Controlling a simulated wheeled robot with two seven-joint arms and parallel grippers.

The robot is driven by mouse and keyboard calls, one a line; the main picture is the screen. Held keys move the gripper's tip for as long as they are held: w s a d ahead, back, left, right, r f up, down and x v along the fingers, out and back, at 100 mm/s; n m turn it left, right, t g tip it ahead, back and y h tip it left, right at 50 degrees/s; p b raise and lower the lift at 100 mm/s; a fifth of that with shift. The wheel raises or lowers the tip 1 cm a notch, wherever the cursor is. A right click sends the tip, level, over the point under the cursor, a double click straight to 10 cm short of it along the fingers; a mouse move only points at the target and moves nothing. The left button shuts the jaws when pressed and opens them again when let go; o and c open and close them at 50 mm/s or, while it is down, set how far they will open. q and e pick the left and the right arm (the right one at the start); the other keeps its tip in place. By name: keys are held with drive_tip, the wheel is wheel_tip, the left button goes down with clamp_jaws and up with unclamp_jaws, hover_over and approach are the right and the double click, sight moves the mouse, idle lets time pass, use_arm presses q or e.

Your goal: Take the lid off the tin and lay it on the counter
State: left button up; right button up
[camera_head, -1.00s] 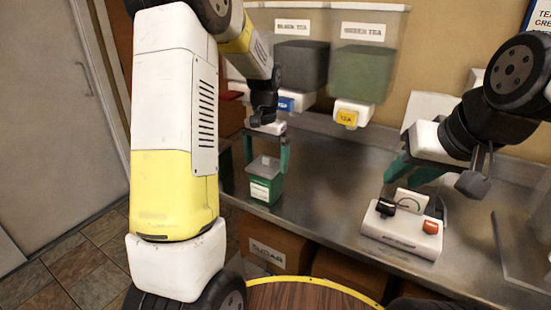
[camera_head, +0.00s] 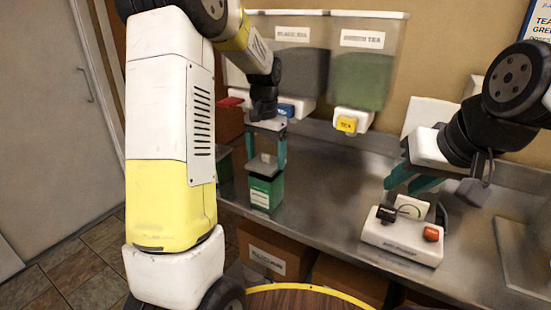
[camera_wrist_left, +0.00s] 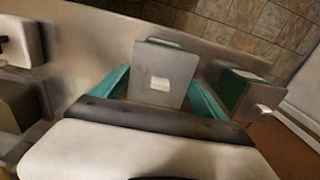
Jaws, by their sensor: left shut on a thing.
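A green tin (camera_head: 263,195) with a white label stands on the counter. Its grey square lid (camera_head: 262,165) is between the teal fingers of my left gripper (camera_head: 266,160), which is shut on it. The lid appears slightly raised over the tin, though the gap is hard to see. In the left wrist view, the lid (camera_wrist_left: 160,65) has a pale block at its middle and hides most of the tin, with a green edge showing beyond it. My right gripper (camera_head: 412,182) looks open, its fingers apart above a white device at the right.
A second green tin (camera_wrist_left: 235,92) stands beside the first in the left wrist view. Tea dispensers (camera_head: 365,75) hang at the back. The steel counter (camera_head: 325,200) is clear between tin and device.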

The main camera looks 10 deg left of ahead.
use_arm(q)
drive_tip(key=s+d+r, duration=0.1)
drive_tip(key=s+d, duration=0.1)
drive_tip(key=s, duration=0.6)
drive_tip(key=s+d+r, duration=0.1)
drive_tip(key=s+d, duration=0.1)
drive_tip(key=s, duration=0.5)
drive_tip(key=s+d+f, duration=0.3)
drive_tip(key=d+f, duration=0.2)
drive_tip(key=d, duration=0.1)
drive_tip(key=s+d+f, duration=0.3)
drive_tip(key=d+f, duration=0.3)
drive_tip(key=d, duration=0.1)
hover_over(319, 219)
drive_tip(key=shift+s+f, duration=0.1)
drive_tip(key=shift+f, duration=2.2)
drive_tip(key=shift+f, duration=0.15)
drive_tip(key=o, duration=1.2)
drive_tip(key=shift+o, duration=0.2)
wheel_tip(319, 219, up, 12)
drive_tip(key=s+a+r+n+t+h, duration=0.1)
drive_tip(key=s+a+r+t+h, duration=0.1)
drive_tip(key=s+a+r, duration=0.65)
drive_tip(key=s+a+r+n+t, duration=0.2)
drive_tip(key=s+a+r+t, duration=0.2)
drive_tip(key=s, duration=0.6)
drive_tip(key=shift+s+a+r, duration=0.2)
drive_tip(key=shift+a+r, duration=0.5)
drive_tip(key=shift+a, duration=0.55)
